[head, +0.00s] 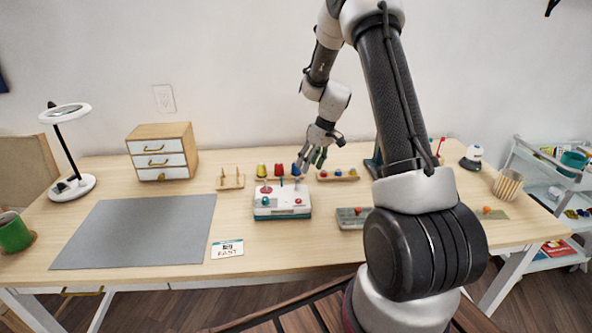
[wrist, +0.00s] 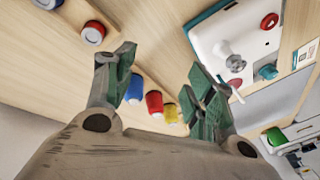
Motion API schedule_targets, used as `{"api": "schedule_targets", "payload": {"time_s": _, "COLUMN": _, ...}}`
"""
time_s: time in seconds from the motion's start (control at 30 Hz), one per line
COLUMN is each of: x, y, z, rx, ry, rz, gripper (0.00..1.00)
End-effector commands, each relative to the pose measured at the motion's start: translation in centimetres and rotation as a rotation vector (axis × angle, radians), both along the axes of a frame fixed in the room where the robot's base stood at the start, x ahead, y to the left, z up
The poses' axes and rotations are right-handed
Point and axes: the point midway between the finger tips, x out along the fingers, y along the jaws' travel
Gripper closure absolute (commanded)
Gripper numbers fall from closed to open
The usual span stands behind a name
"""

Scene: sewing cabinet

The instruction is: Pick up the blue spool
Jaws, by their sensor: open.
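The blue spool (head: 296,169) stands at the right end of a row at the back of the table, beside a red spool (head: 278,170) and a yellow spool (head: 261,170). In the wrist view the blue spool (wrist: 134,90) shows just beside the left finger, which may hide part of it. The red spool (wrist: 154,103) and yellow spool (wrist: 171,113) follow towards the right finger. My gripper (head: 308,165) is close to the blue spool, on its right side in the head view. In the wrist view my gripper (wrist: 163,65) has its green-padded fingers apart, with nothing gripped.
A white machine (head: 282,203) with knobs stands in front of the spools. A second low rack (head: 338,176) with small coloured pieces is to the right, and a small pegged stand (head: 230,181) to the left. A grey mat (head: 135,232) lies bare at left.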

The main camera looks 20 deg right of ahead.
Motion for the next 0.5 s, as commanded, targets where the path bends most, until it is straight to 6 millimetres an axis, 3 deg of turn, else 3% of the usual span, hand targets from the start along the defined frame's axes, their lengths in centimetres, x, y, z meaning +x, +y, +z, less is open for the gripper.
{"api": "schedule_targets", "payload": {"time_s": 0.03, "x": 2.1, "y": -0.1, "z": 0.2, "rx": -0.009, "ry": -0.064, "rz": 0.053, "gripper": 0.45}}
{"api": "schedule_targets", "payload": {"time_s": 0.1, "x": 4.4, "y": -0.3, "z": 1.4, "rx": -0.031, "ry": -0.157, "rz": 0.131, "gripper": 0.45}}
{"api": "schedule_targets", "payload": {"time_s": 0.17, "x": 5.6, "y": -0.4, "z": 2.0, "rx": -0.05, "ry": -0.211, "rz": 0.192, "gripper": 0.45}}
{"api": "schedule_targets", "payload": {"time_s": 0.37, "x": 6.1, "y": -0.4, "z": 1.8, "rx": -0.093, "ry": -0.275, "rz": 0.338, "gripper": 0.45}}
{"api": "schedule_targets", "payload": {"time_s": 0.5, "x": 6.5, "y": -0.1, "z": 0.5, "rx": -0.095, "ry": -0.277, "rz": 0.356, "gripper": 0.45}}
